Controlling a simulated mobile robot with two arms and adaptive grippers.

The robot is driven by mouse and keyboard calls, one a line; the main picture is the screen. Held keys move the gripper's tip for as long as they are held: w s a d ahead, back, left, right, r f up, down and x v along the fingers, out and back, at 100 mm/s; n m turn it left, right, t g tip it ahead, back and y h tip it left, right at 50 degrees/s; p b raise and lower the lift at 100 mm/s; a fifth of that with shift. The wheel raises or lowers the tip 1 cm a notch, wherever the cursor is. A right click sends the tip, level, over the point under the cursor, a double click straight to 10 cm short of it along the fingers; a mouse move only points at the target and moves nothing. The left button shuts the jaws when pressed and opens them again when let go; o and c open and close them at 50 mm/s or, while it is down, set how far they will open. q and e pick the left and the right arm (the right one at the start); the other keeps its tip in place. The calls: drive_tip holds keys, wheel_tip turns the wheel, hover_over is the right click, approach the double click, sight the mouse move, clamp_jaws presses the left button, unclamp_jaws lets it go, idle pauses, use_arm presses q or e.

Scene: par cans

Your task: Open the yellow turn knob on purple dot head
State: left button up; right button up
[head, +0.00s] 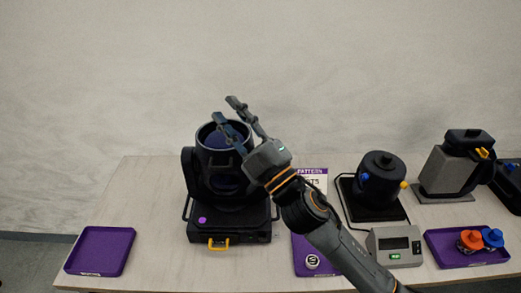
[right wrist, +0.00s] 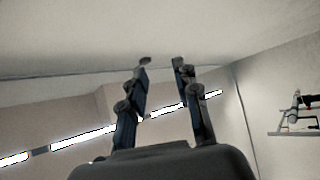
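The purple dot head is a black moving-head lamp (head: 215,170) that stands upright left of centre on the table, its round lens facing up. A purple dot (head: 202,220) and a yellow turn knob (head: 218,243) are on the front of its base. My right gripper (head: 232,109) is raised at the upper right of the lamp, its fingers apart with nothing between them. The right wrist view also shows the two fingers (right wrist: 163,65) spread and empty, pointing at wall and ceiling. My left gripper is not in view.
An empty purple tray (head: 100,250) is at the left. Another purple tray (head: 303,255) is partly behind my right arm. A black device (head: 378,178), a grey meter (head: 396,246), a grey-black lamp (head: 450,165) and a purple tray (head: 470,257) with orange and blue knobs fill the right.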

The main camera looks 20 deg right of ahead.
drive_tip(key=s+a+r+n+g+y, duration=0.25)
drive_tip(key=a+n+g+y, duration=0.25)
drive_tip(key=n+g, duration=0.45)
drive_tip(key=s+a+r+n+g+y, duration=0.25)
drive_tip(key=a+n+g+y, duration=0.4)
drive_tip(key=n, duration=0.55)
wheel_tip(320, 180, down, 7)
drive_tip(key=d+n+g+h, duration=0.35)
drive_tip(key=n+h, duration=0.25)
drive_tip(key=h, duration=0.3)
drive_tip(key=w+d+m+t+h, duration=0.1)
drive_tip(key=w+d+h, duration=0.3)
drive_tip(key=d, duration=0.5)
drive_tip(key=w+d+t+h, duration=0.1)
drive_tip(key=w+d+h, duration=0.2)
drive_tip(key=d+h, duration=0.55)
drive_tip(key=w+f+p, duration=0.1)
drive_tip(key=f, duration=0.2)
drive_tip(key=w+a+f+y+p, duration=0.1)
drive_tip(key=f+p, duration=0.1)
drive_tip(key=f, duration=0.2)
drive_tip(key=w+a+f+y+p, duration=0.1)
drive_tip(key=f, duration=0.3)
drive_tip(key=shift+f, duration=0.15)
drive_tip(key=shift+w+f, duration=0.25)
drive_tip(key=shift+f, duration=0.35)
